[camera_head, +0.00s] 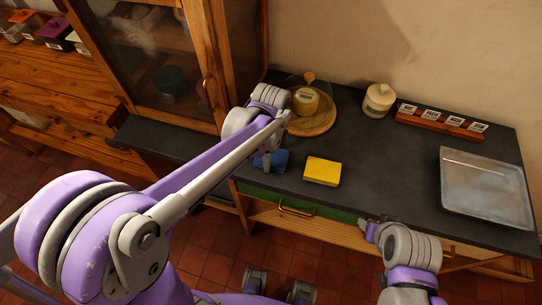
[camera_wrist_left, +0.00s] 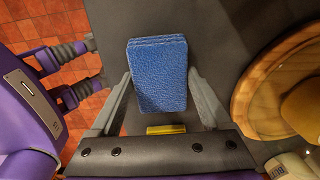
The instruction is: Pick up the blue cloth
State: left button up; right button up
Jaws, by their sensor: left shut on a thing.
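The blue cloth (camera_wrist_left: 158,73) is a folded, textured block between the two fingers of my left gripper (camera_wrist_left: 160,75) in the left wrist view. The fingers are shut on its two sides. In the head view the blue cloth (camera_head: 279,160) shows only partly, at the front edge of the dark counter (camera_head: 385,160), with my left gripper (camera_head: 268,158) over it. I cannot tell whether it touches the counter. My right gripper (camera_head: 371,230) is near the counter's front edge, away from the cloth; its fingers are too small to read.
A yellow sponge (camera_head: 322,171) lies just right of the cloth. Behind stands a round wooden board (camera_head: 318,127) with a jar (camera_head: 305,102) under a clear dome. A lidded pot (camera_head: 378,101), labelled rack (camera_head: 442,122) and metal tray (camera_head: 486,188) are farther right. The mid-right counter is clear.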

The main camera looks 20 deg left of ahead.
pick_arm(q)
notch_tip(320, 180, up, 10)
jog(key=shift+p, duration=0.35)
jog(key=o, duration=0.7)
jog(key=c, duration=0.5)
jog(key=shift+c, duration=0.2)
